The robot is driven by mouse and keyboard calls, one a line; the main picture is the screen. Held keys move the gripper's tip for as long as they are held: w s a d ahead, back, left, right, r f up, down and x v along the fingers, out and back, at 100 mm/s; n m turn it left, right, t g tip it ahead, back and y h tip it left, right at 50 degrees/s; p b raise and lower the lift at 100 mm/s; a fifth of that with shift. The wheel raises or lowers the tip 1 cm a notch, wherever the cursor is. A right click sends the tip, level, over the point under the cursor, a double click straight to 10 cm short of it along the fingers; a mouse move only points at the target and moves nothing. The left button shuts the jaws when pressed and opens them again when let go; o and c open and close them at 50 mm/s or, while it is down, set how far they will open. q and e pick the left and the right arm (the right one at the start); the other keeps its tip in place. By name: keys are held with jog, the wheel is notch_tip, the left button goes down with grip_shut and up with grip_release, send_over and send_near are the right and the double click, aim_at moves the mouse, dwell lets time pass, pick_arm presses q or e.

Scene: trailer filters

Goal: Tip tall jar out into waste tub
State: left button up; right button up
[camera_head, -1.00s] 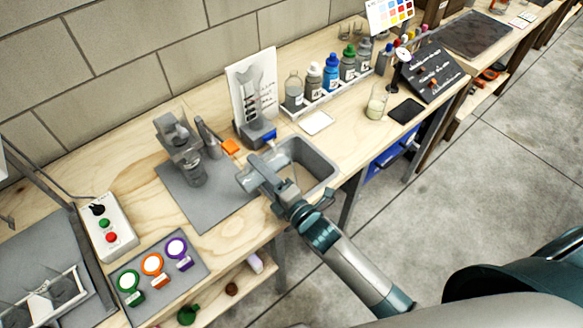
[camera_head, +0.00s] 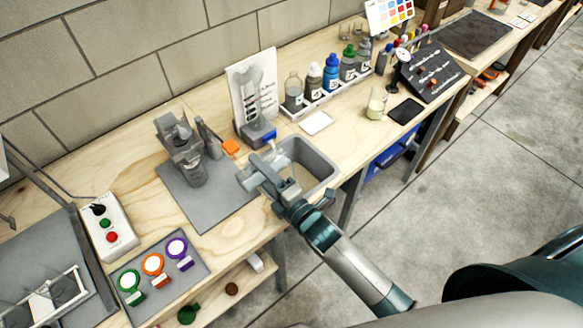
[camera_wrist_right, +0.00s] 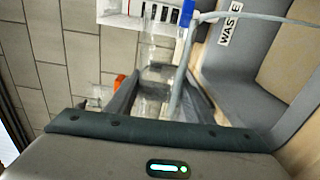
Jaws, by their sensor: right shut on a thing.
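My right gripper (camera_head: 256,172) is over the left part of the grey waste tub (camera_head: 322,168), on the bench's front side. In the right wrist view its fingers are shut on a clear glass jar (camera_wrist_right: 154,78), which I take to be the tall jar. In that view the tub (camera_wrist_right: 262,88), with its WASTE label, lies to the right of the jar. The jar is hard to make out in the head view. Its contents and exact tilt are not clear. My left gripper is not in view.
A stand with a blue part (camera_head: 262,137) is close behind the gripper. A grey device (camera_head: 182,150) stands on a mat to the left. A rack of several bottles (camera_head: 325,92) is behind the tub. A white card (camera_head: 316,122) lies nearby.

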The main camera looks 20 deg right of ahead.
aim_at(278, 161)
jog(key=shift+w+d+m+p, duration=0.1)
jog(key=shift+d+m+p, duration=0.2)
jog(key=shift+m, duration=0.6)
dwell(0.9)
jog(key=shift+w+d+r+m+p, duration=0.15)
jog(key=shift+d+r+m+p, duration=0.15)
jog(key=shift+r+m+p, duration=0.5)
dwell(0.6)
jog(key=shift+w+d+f+m+p, duration=0.25)
jog(key=shift+d+f+m, duration=0.2)
jog(key=shift+m, duration=0.55)
dwell(0.4)
jog(key=shift+w+d+r+m+p, duration=0.2)
jog(key=shift+d+r+m+p, duration=0.4)
jog(key=shift+m, duration=0.25)
jog(key=shift+w+d+r+m+p, duration=0.15)
jog(key=shift+d+r+m+p, duration=0.2)
jog(key=shift+m+p, duration=0.4)
dwell(1.8)
